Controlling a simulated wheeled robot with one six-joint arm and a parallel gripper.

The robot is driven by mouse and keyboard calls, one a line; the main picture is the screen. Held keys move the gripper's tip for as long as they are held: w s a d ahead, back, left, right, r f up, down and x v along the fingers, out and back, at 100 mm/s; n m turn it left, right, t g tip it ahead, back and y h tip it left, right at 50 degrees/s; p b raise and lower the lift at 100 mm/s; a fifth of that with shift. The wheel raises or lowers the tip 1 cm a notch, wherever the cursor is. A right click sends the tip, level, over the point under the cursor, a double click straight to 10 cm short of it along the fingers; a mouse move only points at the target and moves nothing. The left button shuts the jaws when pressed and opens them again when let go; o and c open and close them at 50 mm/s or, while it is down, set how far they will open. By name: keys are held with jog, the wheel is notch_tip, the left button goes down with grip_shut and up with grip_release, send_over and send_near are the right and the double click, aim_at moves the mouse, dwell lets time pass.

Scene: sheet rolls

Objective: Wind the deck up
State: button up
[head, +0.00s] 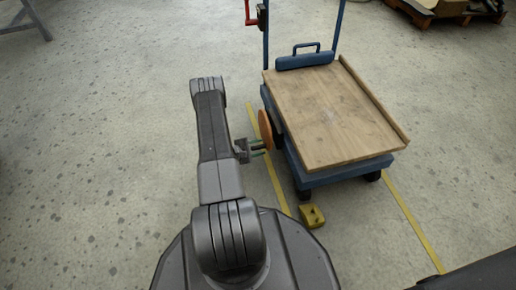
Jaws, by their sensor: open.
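A blue wheeled cart (340,173) carries a wooden deck (325,112) with a raised lip along its right edge. The deck sits low, just above the blue base. An orange disc like a handwheel (265,130) stands on edge at the cart's left side. A red crank handle (251,14) is on the cart's left upright post, cut by the top edge. My gripper (264,149) is open beside the lower part of the orange disc, with its fingers pointing right towards it. I cannot tell whether they touch the disc. Nothing shows between the fingers.
A yellow block (311,216) lies on the floor by the cart's front wheel. Yellow floor lines (413,222) run on both sides of the cart. A loaded pallet (440,10) is at the top right, a grey table leg (38,20) at the top left. The floor at left is clear.

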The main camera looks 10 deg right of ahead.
grip_shut()
